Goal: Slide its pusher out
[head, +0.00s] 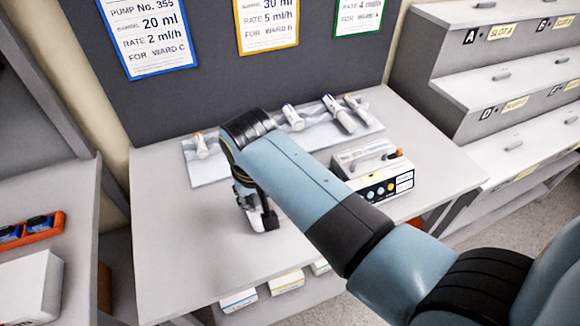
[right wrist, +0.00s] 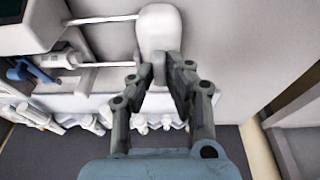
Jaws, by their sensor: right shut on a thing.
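In the right wrist view a white, rounded pusher block (right wrist: 158,30) stands at the end of two thin pale rods (right wrist: 104,65). The rods run left toward a pump body with a dark screen (right wrist: 20,25) and a blue lever (right wrist: 35,72), cut off by the picture edge. My right gripper (right wrist: 160,75) is shut on the pusher's near end, one finger on each side. My left gripper is not in view.
A pale tray (head: 208,172) with several syringes (head: 338,114) lies along the back of the table (head: 160,240). Signs (head: 150,35) hang on the dark wall panel. Stepped slots (head: 500,60) stand at the right. The table's left part is clear.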

